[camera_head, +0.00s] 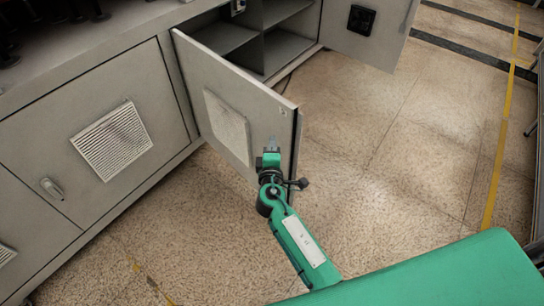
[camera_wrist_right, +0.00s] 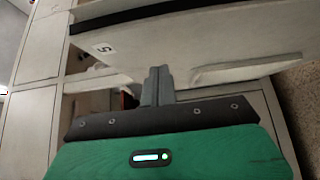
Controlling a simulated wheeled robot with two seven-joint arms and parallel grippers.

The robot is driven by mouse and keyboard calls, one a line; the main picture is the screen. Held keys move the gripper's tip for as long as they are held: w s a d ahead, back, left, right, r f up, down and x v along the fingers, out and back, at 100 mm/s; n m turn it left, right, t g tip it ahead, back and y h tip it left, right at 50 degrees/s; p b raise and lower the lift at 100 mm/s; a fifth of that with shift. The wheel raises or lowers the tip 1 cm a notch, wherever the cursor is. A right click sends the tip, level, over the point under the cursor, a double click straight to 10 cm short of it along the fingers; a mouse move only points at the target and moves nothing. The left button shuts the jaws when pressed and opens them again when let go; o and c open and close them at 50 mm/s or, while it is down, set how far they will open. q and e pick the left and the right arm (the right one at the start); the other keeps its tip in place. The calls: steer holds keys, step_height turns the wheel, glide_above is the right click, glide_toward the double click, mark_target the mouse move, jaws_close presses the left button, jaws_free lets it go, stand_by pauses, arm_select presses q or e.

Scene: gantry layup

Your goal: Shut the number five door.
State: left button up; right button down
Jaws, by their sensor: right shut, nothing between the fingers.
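The number five door (camera_head: 205,75) is a grey cabinet door with a pale vent panel, standing open and swung out from the cabinet. Its number label is small in the head view, and a 5 shows clearly on the door (camera_wrist_right: 130,45) in the right wrist view. My right gripper (camera_head: 272,143) is at the door's outer face, near its free edge and below the label. In the right wrist view its two fingers (camera_wrist_right: 158,84) are together with nothing between them. I cannot tell whether the fingertips touch the door. My left gripper is out of view.
The grey cabinet (camera_head: 285,50) behind the door shows open shelves. Another door (camera_head: 362,30) stands open at the upper right. A shut door with a vent and handle (camera_head: 52,188) is at the left. The speckled floor (camera_head: 400,150) to the right is clear.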

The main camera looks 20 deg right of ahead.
mark_target(282, 130)
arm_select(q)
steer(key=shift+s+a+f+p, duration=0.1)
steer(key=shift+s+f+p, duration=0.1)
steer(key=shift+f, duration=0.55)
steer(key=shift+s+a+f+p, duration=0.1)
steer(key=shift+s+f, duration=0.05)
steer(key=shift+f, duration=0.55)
arm_select(e)
steer(key=shift+w+d, duration=0.4)
steer(key=shift+d, duration=0.5)
steer(key=shift+w+d, duration=0.4)
steer(key=shift+d, duration=0.45)
